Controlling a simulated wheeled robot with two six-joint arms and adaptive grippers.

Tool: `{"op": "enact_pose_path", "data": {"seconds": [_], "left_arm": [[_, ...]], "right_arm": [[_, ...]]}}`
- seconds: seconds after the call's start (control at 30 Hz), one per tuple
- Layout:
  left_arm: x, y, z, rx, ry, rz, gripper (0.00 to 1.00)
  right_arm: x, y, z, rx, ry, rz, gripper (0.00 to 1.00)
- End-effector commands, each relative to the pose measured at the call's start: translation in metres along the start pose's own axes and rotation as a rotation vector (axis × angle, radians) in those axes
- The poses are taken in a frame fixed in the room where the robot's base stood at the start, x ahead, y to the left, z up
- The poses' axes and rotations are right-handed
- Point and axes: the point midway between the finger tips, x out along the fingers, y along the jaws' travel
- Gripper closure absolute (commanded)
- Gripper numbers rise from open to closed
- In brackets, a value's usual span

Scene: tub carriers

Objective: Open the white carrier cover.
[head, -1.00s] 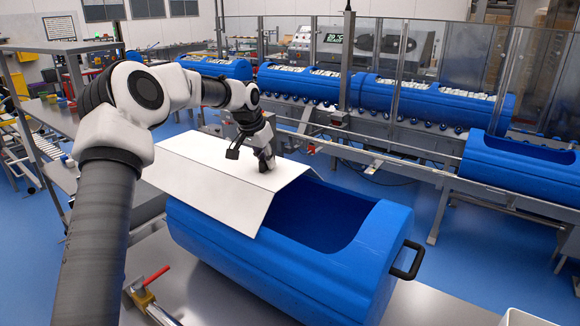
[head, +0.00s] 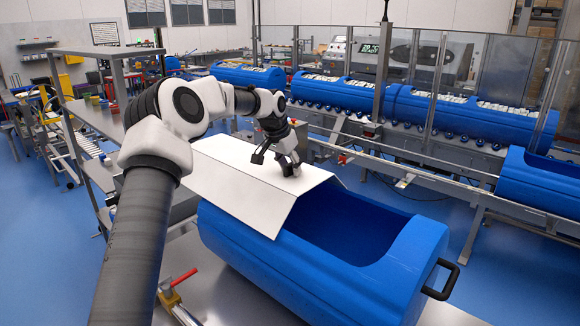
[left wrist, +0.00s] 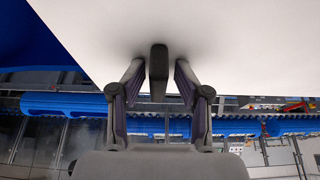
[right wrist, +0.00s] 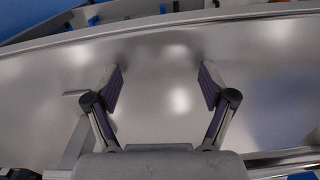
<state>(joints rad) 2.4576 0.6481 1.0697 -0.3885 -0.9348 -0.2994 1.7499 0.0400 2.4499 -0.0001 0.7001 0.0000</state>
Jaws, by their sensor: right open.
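The white carrier cover (head: 235,180) lies folded over the left end of the blue tub carrier (head: 310,265) in the head view. The right part of the tub's opening is uncovered. My left gripper (head: 288,168) is at the top of the cover. In the left wrist view, my left gripper (left wrist: 158,75) is open, with one finger on each side of a dark handle (left wrist: 158,72) on the white cover (left wrist: 220,35). A small gap shows on both sides. My right gripper (right wrist: 160,85) is open and empty above a bare metal surface, outside the head view.
A red-handled clamp (head: 178,285) stands on the metal table (head: 225,295) left of the tub. A black side handle (head: 442,280) sticks out at the tub's right end. Behind, several filled blue tubs (head: 350,95) stand on a conveyor behind clear panels.

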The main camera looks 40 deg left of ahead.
Motion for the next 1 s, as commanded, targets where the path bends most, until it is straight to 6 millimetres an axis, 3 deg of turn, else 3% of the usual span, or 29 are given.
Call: {"op": "enact_pose_path", "data": {"seconds": [0.37,0.8,1.0], "left_arm": [[-0.009,0.000,-0.001,0.001,0.002,0.000,0.58],[-0.107,0.000,0.000,0.001,0.003,-0.001,0.58],[-0.120,0.000,0.001,0.000,-0.001,0.000,0.58]], "right_arm": [[0.000,0.000,0.000,0.000,0.000,0.000,0.17],[0.000,0.000,0.000,0.000,0.000,0.000,0.17],[0.000,0.000,0.000,0.000,0.000,0.000,0.17]]}}
